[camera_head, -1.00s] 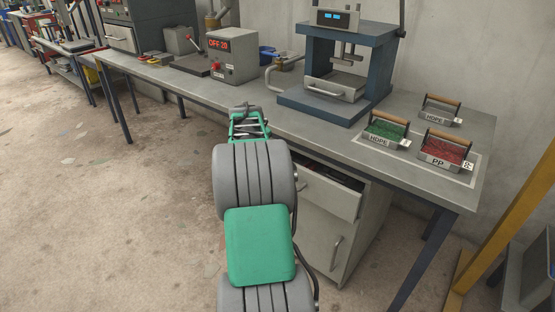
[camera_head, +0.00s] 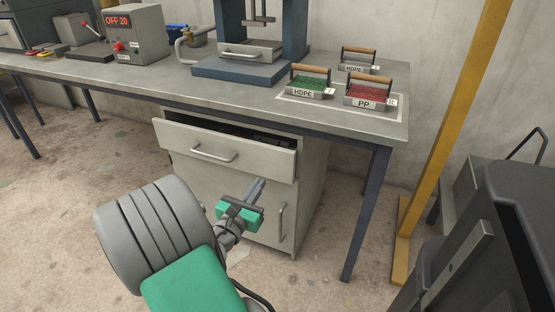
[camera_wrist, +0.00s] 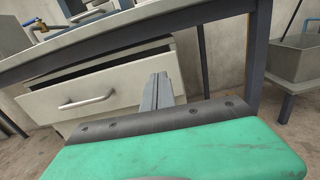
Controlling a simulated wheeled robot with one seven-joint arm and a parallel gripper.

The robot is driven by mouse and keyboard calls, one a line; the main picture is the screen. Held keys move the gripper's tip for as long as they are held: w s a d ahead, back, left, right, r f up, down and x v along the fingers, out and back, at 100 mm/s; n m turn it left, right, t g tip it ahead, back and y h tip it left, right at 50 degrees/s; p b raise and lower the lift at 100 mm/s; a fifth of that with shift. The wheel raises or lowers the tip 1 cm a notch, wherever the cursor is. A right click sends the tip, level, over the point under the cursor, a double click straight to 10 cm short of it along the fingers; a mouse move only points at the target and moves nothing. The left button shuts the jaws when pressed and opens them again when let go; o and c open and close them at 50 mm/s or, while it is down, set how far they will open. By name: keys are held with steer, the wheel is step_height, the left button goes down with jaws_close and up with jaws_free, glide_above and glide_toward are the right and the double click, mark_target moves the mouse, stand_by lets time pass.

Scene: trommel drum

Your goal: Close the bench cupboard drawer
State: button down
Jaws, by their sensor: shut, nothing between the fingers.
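The bench cupboard (camera_head: 314,188) stands under the workbench. Its top drawer (camera_head: 272,161) is pulled partly out, with dark contents showing in the gap behind its front. The drawer's bar handle (camera_head: 213,155) is on the front face; it also shows in the wrist view (camera_wrist: 86,102). My gripper (camera_head: 256,188) is shut and empty, in front of the cupboard and low by the right part of the drawer front. In the wrist view the closed fingers (camera_wrist: 157,90) overlap the right end of the drawer front (camera_wrist: 125,84). I cannot tell whether they touch it.
The cupboard door below has an upright handle (camera_head: 282,222). A bench leg (camera_head: 367,213) stands to the right, then a yellow post (camera_head: 452,130) and a dark bin (camera_head: 490,240). Trays labelled HDPE (camera_head: 309,92) and PP (camera_head: 364,104) sit on the bench top.

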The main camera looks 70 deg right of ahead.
mark_target(281, 152)
steer(key=d+b, duration=0.1)
steer(key=d, duration=0.7)
steer(key=s+d+b, duration=0.1)
steer(key=d, duration=0.3)
steer(key=shift+d+f+b, duration=0.15)
steer(key=shift+d+b, duration=0.2)
steer(key=shift+d, duration=0.6)
steer(key=shift+d+r, duration=0.1)
steer(key=shift+r, duration=0.1)
